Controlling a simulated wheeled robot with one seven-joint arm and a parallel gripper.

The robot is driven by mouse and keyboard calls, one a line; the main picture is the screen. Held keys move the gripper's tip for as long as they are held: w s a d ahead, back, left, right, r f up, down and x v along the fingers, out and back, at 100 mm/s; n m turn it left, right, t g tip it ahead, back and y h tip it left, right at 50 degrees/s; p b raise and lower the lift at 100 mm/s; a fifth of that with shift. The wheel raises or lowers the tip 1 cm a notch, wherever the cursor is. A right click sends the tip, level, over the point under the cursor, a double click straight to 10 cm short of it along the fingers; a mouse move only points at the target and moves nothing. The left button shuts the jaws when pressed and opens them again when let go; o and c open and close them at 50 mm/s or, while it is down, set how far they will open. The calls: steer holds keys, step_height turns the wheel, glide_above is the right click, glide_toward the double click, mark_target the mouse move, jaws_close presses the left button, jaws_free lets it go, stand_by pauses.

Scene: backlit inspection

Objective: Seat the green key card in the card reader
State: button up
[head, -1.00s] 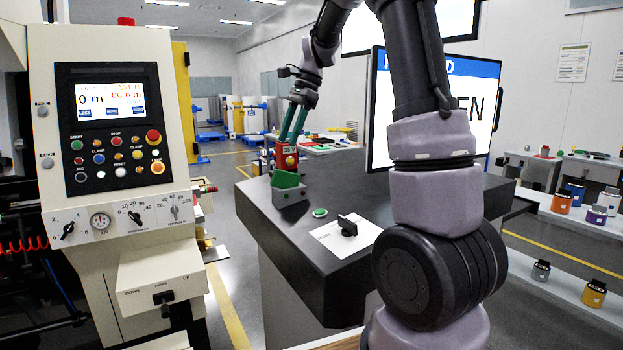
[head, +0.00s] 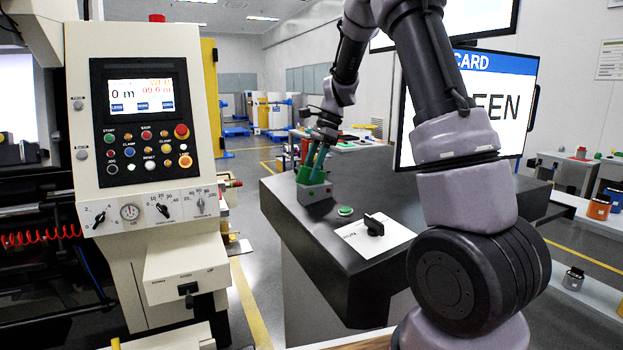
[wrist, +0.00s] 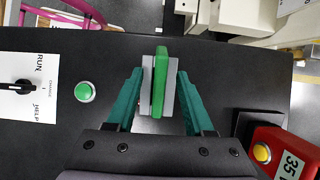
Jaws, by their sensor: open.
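The green key card (head: 311,175) stands upright in the grey card reader (head: 315,194) on the dark console; how deep it sits I cannot tell. In the wrist view the card (wrist: 161,80) is an upright green strip between grey parts of the reader (wrist: 146,95). My gripper (wrist: 159,76) is open, its two teal fingers on either side of the card with a visible gap on both sides. In the head view my gripper (head: 314,163) is low over the reader, partly overlapping the card.
A green button (head: 345,211) and a black rotary switch on a white plate (head: 374,226) are on the console. A red box marked 35 (wrist: 285,155) stands near the reader. A screen (head: 500,100) reads CARD and GREEN in part. A control cabinet (head: 145,120) is at left.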

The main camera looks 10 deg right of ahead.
steer(key=shift+s+a+f, duration=0.1)
steer(key=shift+a+f, duration=0.1)
steer(key=shift+f, duration=0.25)
jaws_close()
steer(key=shift+r, duration=0.15)
